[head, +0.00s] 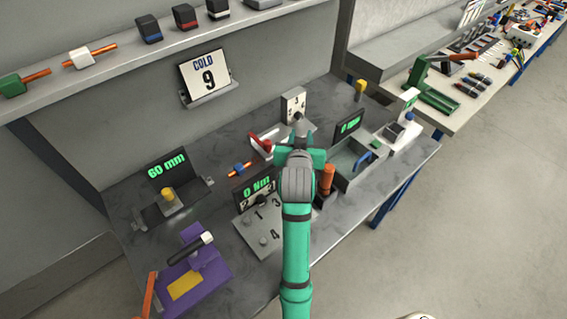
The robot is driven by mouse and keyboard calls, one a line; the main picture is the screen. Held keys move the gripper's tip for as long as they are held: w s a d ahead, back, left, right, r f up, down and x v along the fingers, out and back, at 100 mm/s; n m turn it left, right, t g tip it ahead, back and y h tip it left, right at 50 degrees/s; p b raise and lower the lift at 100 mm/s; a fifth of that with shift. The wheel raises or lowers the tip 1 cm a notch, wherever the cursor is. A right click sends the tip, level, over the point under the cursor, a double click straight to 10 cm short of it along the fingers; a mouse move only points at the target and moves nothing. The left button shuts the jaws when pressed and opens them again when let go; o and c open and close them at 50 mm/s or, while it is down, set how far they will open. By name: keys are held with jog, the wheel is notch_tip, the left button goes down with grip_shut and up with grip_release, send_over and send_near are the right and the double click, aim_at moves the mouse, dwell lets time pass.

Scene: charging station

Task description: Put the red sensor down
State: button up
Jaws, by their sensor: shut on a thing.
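My teal gripper (300,157) is over the middle of the grey bench (220,265), pointing away from the camera. It is shut on the red sensor, but the hand and wrist hide the fingertips and most of what they hold. A red piece (262,143) shows just left of the gripper, at a white tray (276,131). I cannot tell whether this piece is part of the sensor or of the tray. A panel marked 3 (293,103) stands behind the gripper.
A blue sensor with an orange rod (239,169) lies left of the gripper. An orange cylinder (327,179) stands close right, beside an open box (347,164). Nearer are a "0 Nm" display (257,188) and a numbered plate (270,240). A purple fixture (205,267) is front left.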

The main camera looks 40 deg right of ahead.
notch_tip(320, 180, down, 10)
jog(key=shift+r, duration=0.1)
dwell(0.4)
jog(key=shift+f, duration=0.2)
jog(key=o, duration=1)
jog(key=shift+w, duration=0.1)
jog(key=shift+o, duration=0.3)
jog(key=shift+a, duration=0.1)
jog(key=shift+r, duration=0.1)
